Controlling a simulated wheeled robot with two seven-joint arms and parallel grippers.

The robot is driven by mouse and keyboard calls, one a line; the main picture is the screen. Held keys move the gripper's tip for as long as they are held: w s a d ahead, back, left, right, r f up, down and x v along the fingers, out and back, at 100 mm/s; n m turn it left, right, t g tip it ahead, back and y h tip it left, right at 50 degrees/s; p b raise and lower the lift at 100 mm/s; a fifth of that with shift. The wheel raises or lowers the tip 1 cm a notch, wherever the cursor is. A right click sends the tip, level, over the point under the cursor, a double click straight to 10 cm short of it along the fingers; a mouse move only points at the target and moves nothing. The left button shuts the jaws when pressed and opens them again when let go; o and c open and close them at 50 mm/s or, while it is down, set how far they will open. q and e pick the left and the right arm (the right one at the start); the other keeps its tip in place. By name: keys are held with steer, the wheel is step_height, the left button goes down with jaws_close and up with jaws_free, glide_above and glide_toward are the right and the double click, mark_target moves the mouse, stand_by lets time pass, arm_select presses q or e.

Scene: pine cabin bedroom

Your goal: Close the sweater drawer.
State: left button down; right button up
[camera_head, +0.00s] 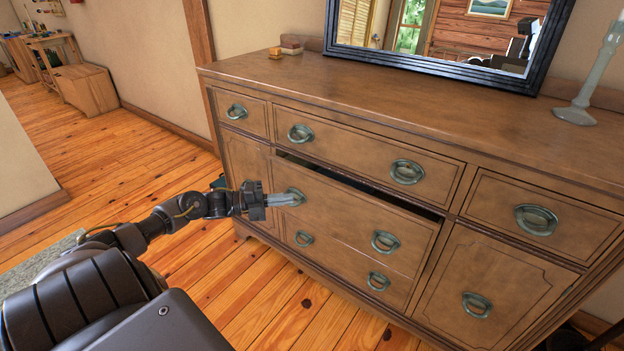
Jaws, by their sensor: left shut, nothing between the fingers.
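A wide wooden dresser (404,105) stands ahead of me. Its middle drawer (335,210) sticks out a little, with a dark gap along its top edge. The drawer's contents are too dark to tell. My left gripper (298,198) is shut, its fingertips at the drawer's left ring handle (294,194); I cannot tell whether they touch it. The drawer's right handle (386,242) is clear. My right gripper is not in view.
The other drawers and doors of the dresser look shut. Bare wood floor (160,155) lies to the left, with a workbench (45,45) far back.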

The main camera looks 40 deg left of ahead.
arm_select(q)
steer(key=p, duration=0.2)
glide_toward(382, 206)
steer(key=d, duration=0.4)
steer(key=w, duration=0.3)
steer(key=shift+w+r, duration=0.1)
steer(key=shift+w, duration=0.65)
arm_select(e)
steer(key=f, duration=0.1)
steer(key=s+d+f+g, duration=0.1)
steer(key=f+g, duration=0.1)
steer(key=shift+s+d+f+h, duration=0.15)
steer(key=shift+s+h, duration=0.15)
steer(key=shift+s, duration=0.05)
arm_select(q)
steer(key=shift+a, duration=0.15)
